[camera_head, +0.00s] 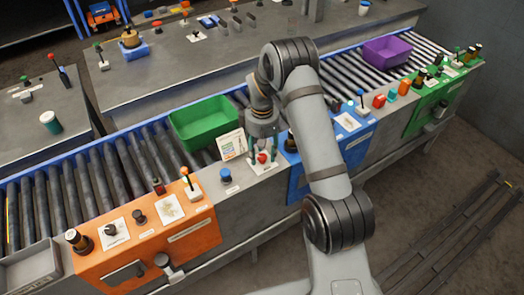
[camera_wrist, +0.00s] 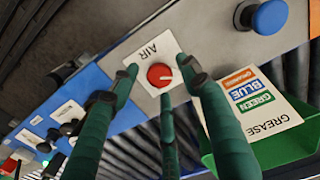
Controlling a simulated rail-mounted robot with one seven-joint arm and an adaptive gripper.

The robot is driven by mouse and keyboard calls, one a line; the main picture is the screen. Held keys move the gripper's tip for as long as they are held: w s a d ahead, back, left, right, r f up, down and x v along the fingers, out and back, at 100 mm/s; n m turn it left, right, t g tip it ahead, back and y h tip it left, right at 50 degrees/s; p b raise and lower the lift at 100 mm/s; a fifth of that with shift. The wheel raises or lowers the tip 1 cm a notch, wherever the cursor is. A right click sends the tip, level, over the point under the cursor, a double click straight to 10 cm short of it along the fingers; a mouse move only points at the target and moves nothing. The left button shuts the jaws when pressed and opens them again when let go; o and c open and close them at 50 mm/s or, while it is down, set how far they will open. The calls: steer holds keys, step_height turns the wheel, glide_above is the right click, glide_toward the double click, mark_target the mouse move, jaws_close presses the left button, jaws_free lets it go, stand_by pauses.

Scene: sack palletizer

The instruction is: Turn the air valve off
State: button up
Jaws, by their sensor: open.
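The air valve is a small round red knob (camera_wrist: 160,75) with a white pointer mark, on a white plate (camera_wrist: 142,58) lettered AIR. In the wrist view the mark points to the right and slightly down. The knob also shows in the head view (camera_head: 262,158), on the grey panel section between the orange and blue panels. My gripper (camera_wrist: 163,84) has green fingers, spread open around the knob; it also shows in the head view (camera_head: 263,155). The fingertips look apart from the knob, but I cannot tell their exact height over the panel.
A blue button (camera_wrist: 270,16) and a GREASE card (camera_wrist: 262,104) stand close to the valve. A green crate (camera_head: 207,122) and a purple crate (camera_head: 388,50) sit on the roller conveyor (camera_head: 110,165). The orange panel (camera_head: 150,238) and blue panel (camera_head: 330,160) carry other controls.

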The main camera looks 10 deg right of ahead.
mark_target(262, 156)
step_height(262, 156, up, 12)
stand_by(0.5)
stand_by(0.3)
step_height(262, 156, down, 12)
steer(key=shift+f, duration=0.1)
stand_by(0.5)
